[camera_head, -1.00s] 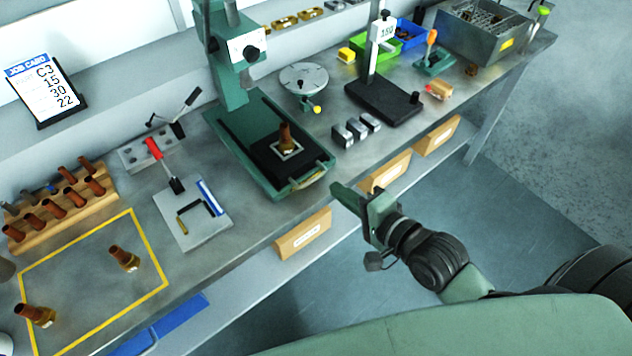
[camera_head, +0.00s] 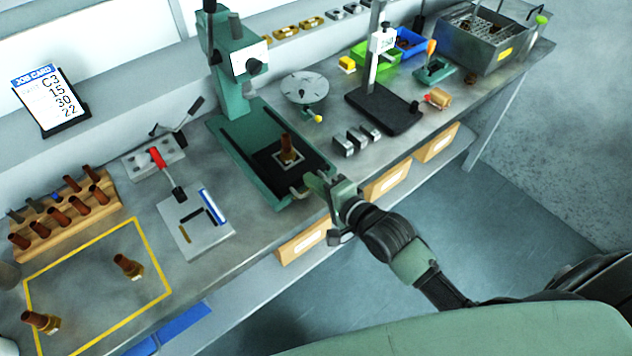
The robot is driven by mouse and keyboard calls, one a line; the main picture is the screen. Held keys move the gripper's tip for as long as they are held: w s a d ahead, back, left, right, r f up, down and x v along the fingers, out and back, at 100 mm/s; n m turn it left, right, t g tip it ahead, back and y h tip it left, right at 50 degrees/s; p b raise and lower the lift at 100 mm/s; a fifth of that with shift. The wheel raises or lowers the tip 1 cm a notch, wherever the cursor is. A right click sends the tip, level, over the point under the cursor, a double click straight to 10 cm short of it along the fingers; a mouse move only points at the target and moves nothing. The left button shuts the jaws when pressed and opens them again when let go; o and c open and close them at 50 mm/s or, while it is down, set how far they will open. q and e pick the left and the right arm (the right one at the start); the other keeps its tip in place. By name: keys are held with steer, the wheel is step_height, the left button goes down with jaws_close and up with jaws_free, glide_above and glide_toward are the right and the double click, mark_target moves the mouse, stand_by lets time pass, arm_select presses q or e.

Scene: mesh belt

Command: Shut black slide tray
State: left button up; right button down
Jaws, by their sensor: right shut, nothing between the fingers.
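The black slide tray (camera_head: 270,163) lies in the base of the green press (camera_head: 228,143). It carries a pale square seat with a brown and brass part (camera_head: 288,150) standing upright in it. The tray's handle (camera_head: 298,193) is at its front end, near the bench edge. My right gripper (camera_head: 311,182) is shut and empty. Its fingertips are at the tray's front, right beside the handle and partly covering that end. Whether they touch it, I cannot tell. My left gripper is not in view.
A wooden rack (camera_head: 62,212) of brown parts and a yellow-outlined area with two parts are on the left. A toggle clamp fixture (camera_head: 195,222) stands left of the press. Metal blocks (camera_head: 357,139) and a black gauge stand (camera_head: 384,109) are on the right.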

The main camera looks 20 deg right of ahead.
mark_target(275, 143)
steer(key=shift+w, duration=0.1)
steer(key=shift+w+a, duration=0.15)
steer(key=shift+w, duration=0.15)
steer(key=w+a, duration=0.1)
steer(key=w, duration=0.3)
steer(key=w+a, duration=0.2)
steer(key=w, duration=0.3)
steer(key=w+a, duration=0.2)
steer(key=w, duration=0.3)
steer(key=shift+b, duration=0.4)
steer(key=shift+r, duration=0.2)
steer(key=shift+w+r, duration=0.1)
